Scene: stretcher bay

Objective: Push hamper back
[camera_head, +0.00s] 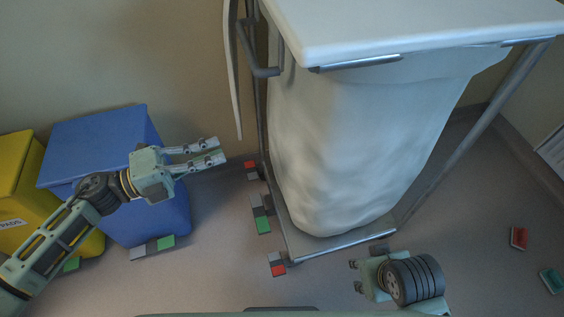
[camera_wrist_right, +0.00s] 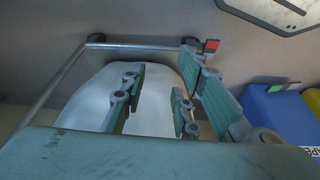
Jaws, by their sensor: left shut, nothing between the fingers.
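The hamper is a white bag (camera_head: 345,150) hanging in a grey metal frame (camera_head: 345,243) under a white lid (camera_head: 400,25). It stands near the wall in the head view. The bag also shows between the fingers in the right wrist view (camera_wrist_right: 150,115). My left gripper (camera_head: 220,150) is shut and empty, left of the frame, in front of the blue bin and the wall. My right gripper (camera_head: 354,276) is low in front of the frame's bottom bar. Its fingers are apart and empty in the right wrist view (camera_wrist_right: 165,90). Contact with the frame cannot be told.
A blue bin (camera_head: 95,145) and a yellow bin (camera_head: 14,185) stand at the left. Red, green and grey floor markers lie around the frame, including a green one (camera_head: 263,225). A red marker (camera_head: 518,237) lies on open floor at the right.

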